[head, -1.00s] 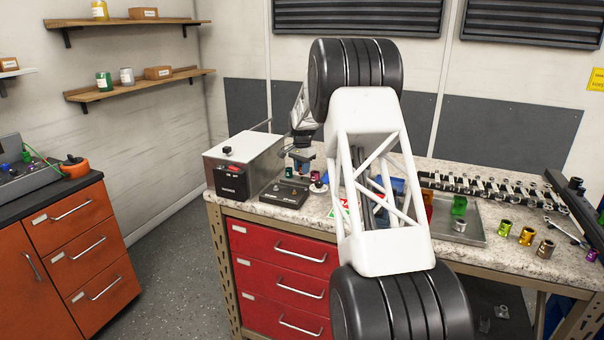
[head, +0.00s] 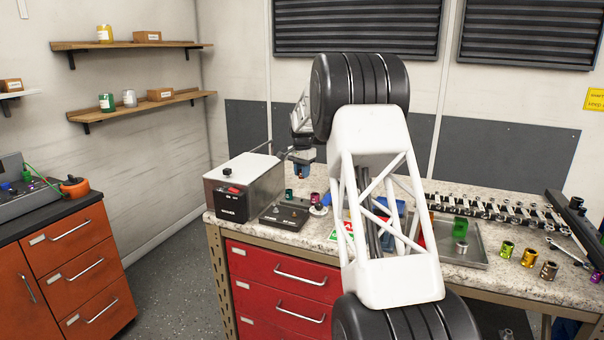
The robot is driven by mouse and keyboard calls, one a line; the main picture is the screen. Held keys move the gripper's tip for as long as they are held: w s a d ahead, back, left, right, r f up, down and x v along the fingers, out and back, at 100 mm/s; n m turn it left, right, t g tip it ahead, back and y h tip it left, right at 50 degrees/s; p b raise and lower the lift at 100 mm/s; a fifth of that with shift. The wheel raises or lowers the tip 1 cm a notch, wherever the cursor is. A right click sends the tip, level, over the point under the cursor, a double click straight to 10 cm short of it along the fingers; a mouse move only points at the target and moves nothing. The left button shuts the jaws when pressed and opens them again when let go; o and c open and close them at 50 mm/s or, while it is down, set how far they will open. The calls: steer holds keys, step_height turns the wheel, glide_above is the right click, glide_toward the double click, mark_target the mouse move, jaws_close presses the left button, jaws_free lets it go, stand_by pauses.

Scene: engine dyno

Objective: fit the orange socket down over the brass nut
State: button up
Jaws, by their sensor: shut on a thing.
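The black block (head: 285,216) lies on the bench below my gripper, with small studs on top. No brass nut can be told apart there at this size. A gap shows between my gripper and the block.
A grey box with a black front (head: 231,207) stands left of the block. Small teal (head: 289,195) and magenta (head: 315,198) pieces stand by the block. A metal tray (head: 478,255) and several coloured sockets (head: 529,257) are at right. My arm hides the bench middle.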

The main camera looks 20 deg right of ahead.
stand_by(0.5)
glide_toward(294, 214)
steer(key=shift+w+d+f, duration=0.1)
steer(key=shift+w+d, duration=0.1)
stand_by(0.4)
steer(key=shift+f, duration=0.15)
stand_by(0.3)
steer(key=shift+f, duration=2.35)
steer(key=shift+f, duration=1.1)
steer(key=o, duration=0.6)
